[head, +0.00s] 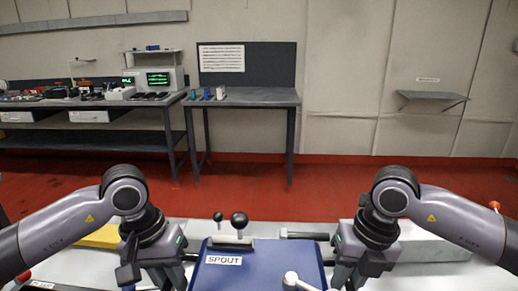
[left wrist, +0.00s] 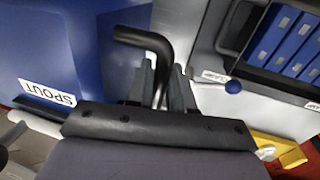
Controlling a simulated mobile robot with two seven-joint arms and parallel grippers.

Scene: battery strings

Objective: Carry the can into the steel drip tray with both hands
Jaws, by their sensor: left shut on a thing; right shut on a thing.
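The can (head: 262,264) is a blue box-like body with a SPOUT label, at the bottom middle of the head view; its near part is cut off. Its blue side also shows in the left wrist view (left wrist: 50,45). My left gripper (head: 160,272) is at its left side, shut on a black bent handle (left wrist: 150,38) beside the blue wall. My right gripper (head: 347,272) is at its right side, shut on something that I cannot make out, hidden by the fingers. I cannot tell the steel drip tray apart from the grey surfaces around the can.
Black and white ball-topped levers (head: 239,220) stand around the can's top. A yellow piece (head: 103,237) lies left, beyond my left arm. The left wrist view shows a grey case with blue blocks (left wrist: 287,42). Workbenches (head: 250,97) stand far behind, across open red floor.

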